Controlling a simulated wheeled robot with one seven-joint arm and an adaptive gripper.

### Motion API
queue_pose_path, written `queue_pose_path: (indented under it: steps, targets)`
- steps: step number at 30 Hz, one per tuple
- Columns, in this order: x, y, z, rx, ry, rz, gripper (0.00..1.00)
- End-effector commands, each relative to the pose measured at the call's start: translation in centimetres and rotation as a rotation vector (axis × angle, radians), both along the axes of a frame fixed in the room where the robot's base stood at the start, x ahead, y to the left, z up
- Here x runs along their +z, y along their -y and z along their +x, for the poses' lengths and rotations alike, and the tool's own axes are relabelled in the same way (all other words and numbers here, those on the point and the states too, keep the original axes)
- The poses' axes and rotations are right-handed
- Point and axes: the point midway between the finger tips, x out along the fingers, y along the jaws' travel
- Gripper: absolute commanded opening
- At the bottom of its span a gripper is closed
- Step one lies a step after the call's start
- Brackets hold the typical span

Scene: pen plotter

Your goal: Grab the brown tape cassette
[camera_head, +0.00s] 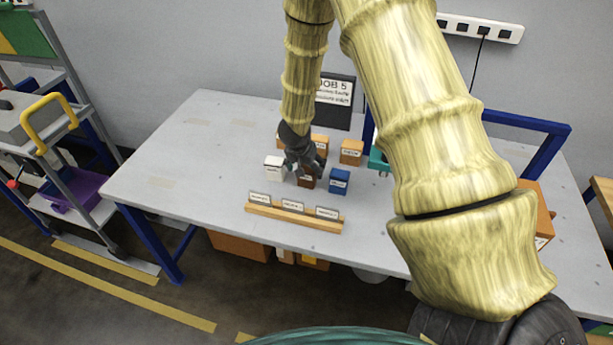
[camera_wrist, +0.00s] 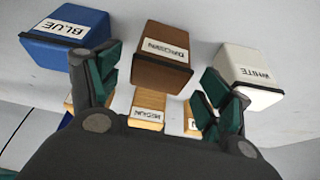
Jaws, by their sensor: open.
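The brown tape cassette (camera_wrist: 162,60) is a small brown block with a white "BROWN" label. In the wrist view it stands at the top middle, between and beyond the two fingers of my open gripper (camera_wrist: 160,90). In the head view the brown cassette (camera_head: 306,181) is partly hidden by my gripper (camera_head: 304,166), which is close above it. I cannot tell whether the fingers touch it. The gripper holds nothing.
A blue cassette (camera_head: 339,181) stands to the right of the brown one, and a white cassette (camera_head: 274,168) to the left. Orange boxes (camera_head: 351,152) stand behind. A wooden rack with labels (camera_head: 293,217) lies in front. The table's left part is clear.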

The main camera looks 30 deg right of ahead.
Motion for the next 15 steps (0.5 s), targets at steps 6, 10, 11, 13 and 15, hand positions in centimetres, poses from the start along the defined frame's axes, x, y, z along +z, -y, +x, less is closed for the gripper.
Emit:
queue_pose_path:
  steps: [6, 10, 11, 13, 15]
  targets:
    - [-1.7, 0.6, 0.4, 0.000, 0.001, 0.001, 0.79]
    - [-1.9, 0.7, 0.5, 0.000, 0.001, 0.001, 0.79]
    - [-1.9, 0.7, 0.5, 0.000, 0.001, 0.001, 0.79]
    - [-1.9, 0.7, 0.5, 0.000, 0.001, 0.001, 0.79]
    - [-1.9, 0.7, 0.5, 0.000, 0.001, 0.001, 0.77]
